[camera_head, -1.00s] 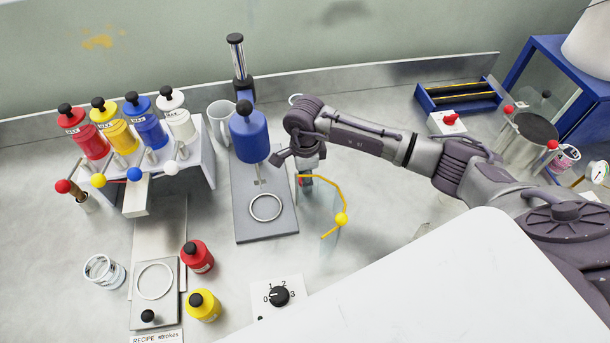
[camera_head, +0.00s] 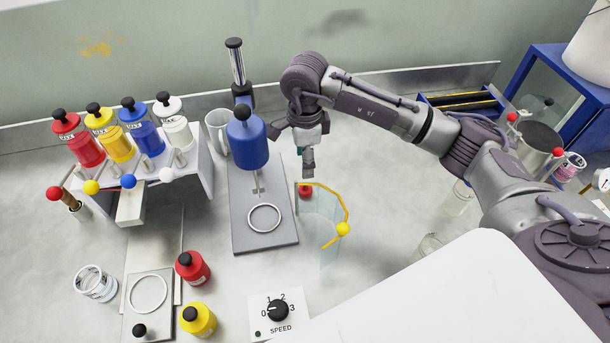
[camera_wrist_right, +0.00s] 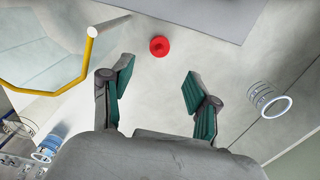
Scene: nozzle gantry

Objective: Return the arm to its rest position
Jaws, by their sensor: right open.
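My right arm comes in from the right in the head view. Its gripper (camera_head: 306,165) points down above the counter, right of the blue mixer (camera_head: 248,140) and near the yellow-edged clear guard (camera_head: 325,225). In the right wrist view the two green-padded fingers (camera_wrist_right: 157,95) are apart with nothing between them. A red button (camera_wrist_right: 159,46) lies on the surface beyond the fingertips; in the head view it shows just below the gripper (camera_head: 305,191). My left gripper is in neither view.
The bottle rack (camera_head: 198,165) stands at the left. Loose red (camera_head: 193,268) and yellow (camera_head: 198,319) bottles stand near the speed dial (camera_head: 278,310). A blue tray (camera_head: 455,100) and a steel pot (camera_head: 535,142) are at the right. The guard's yellow rail (camera_wrist_right: 88,70) is close to the fingers.

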